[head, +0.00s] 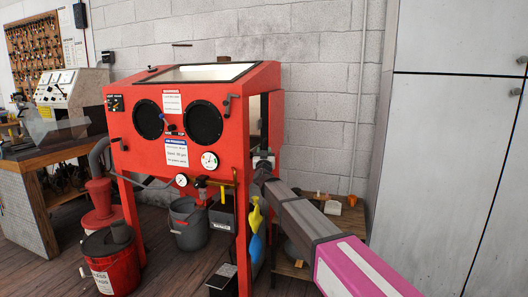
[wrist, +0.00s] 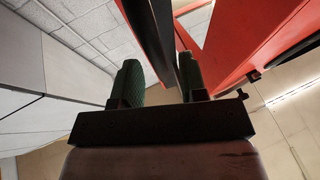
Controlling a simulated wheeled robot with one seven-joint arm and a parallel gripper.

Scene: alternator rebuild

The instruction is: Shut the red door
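The red blast cabinet (head: 225,110) stands against the block wall in the head view. On its right side a narrow opening shows beside a red upright panel (head: 276,120), which looks like the red door standing open, seen nearly edge-on. My gripper (head: 262,165) is by the lower part of that side, partly hidden by my arm. In the wrist view, the two green-padded fingers of my gripper (wrist: 160,88) are apart. A red panel with a dark edge (wrist: 148,35) runs down into the gap between them. I cannot tell whether they touch it. The cabinet body (wrist: 265,45) is to the right.
A tall grey locker (head: 435,150) stands at the right. A low wooden shelf (head: 345,218) with small items is behind my arm. A red bucket (head: 113,265) and a grey bucket (head: 188,228) stand by the cabinet. A workbench (head: 50,145) is at the left.

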